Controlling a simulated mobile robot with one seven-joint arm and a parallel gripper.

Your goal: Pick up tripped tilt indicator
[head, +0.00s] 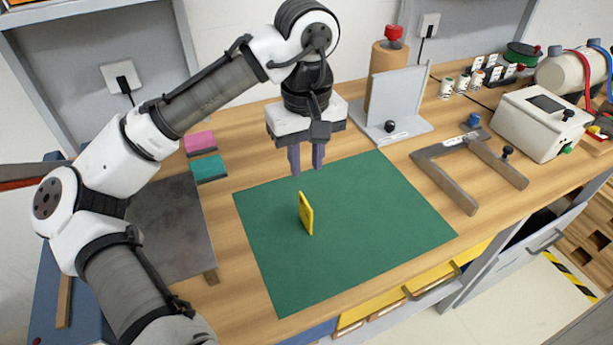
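A small flat yellow piece (306,215), which seems to be the tilt indicator, stands upright on edge on the green mat (370,215). It is seen nearly edge-on, so I cannot read its face or tell whether it is tripped. My gripper (306,165) points down above and slightly behind it in the head view, apart from it. Its two purple-grey fingers show a gap between them with nothing held.
Pink and teal blocks (208,168) lie left of the mat, near a dark plate (168,225). A grey upright stand (395,105) is behind. A grey U-shaped frame (445,180) and a white instrument box (535,120) are right. The mat around the piece is clear.

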